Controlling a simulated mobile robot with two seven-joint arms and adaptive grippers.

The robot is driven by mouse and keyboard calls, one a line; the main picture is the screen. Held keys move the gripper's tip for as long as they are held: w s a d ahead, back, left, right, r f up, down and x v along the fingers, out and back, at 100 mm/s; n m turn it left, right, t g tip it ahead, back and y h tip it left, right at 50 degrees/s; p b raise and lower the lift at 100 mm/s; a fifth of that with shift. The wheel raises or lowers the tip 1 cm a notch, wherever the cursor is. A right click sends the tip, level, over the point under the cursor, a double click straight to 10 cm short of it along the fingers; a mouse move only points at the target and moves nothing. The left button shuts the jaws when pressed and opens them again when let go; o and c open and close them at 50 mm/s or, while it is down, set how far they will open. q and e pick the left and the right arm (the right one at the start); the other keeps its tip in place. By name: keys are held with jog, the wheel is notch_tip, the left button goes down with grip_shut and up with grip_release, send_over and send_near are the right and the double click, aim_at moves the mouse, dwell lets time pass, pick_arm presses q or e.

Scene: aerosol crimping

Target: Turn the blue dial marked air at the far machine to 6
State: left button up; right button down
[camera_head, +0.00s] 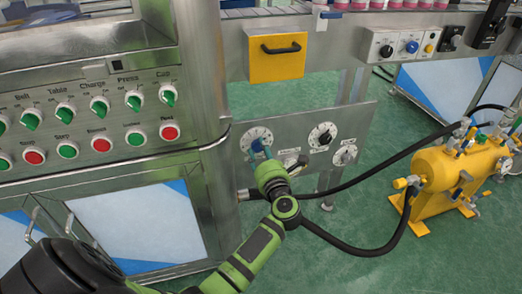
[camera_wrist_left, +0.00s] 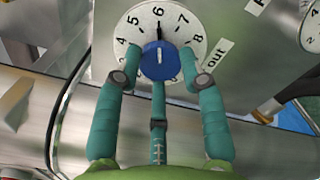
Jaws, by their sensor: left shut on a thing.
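A round white dial plate (camera_head: 251,134) with black numbers is on the metal panel below the yellow box; the gripper partly hides it. In the left wrist view its blue knob (camera_wrist_left: 160,62) sits at the centre of the white dial plate (camera_wrist_left: 136,26), with numbers 4 to 8 readable. A dark pointer line above the knob points at or very near 6. A label beside it reads "out"; no "air" is readable. My left gripper (camera_head: 264,157) is shut on the blue knob, with its teal fingers (camera_wrist_left: 160,84) around it. My right gripper is not in view.
Two more dials, one with a black knob (camera_head: 322,136), are to the right on the same panel. A yellow tank (camera_head: 447,172) with black hoses stands on the green floor at right. A button panel (camera_head: 85,118) is at left. A small blue knob (camera_head: 412,47) is at upper right.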

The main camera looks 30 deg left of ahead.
pick_arm(q)
jog(key=shift+f, duration=0.15)
jog(key=o, duration=1.2)
jog(key=shift+c, duration=0.2)
jog(key=shift+s+d, duration=0.3)
jog(key=shift+d, duration=0.1)
jog(key=v, duration=1.1)
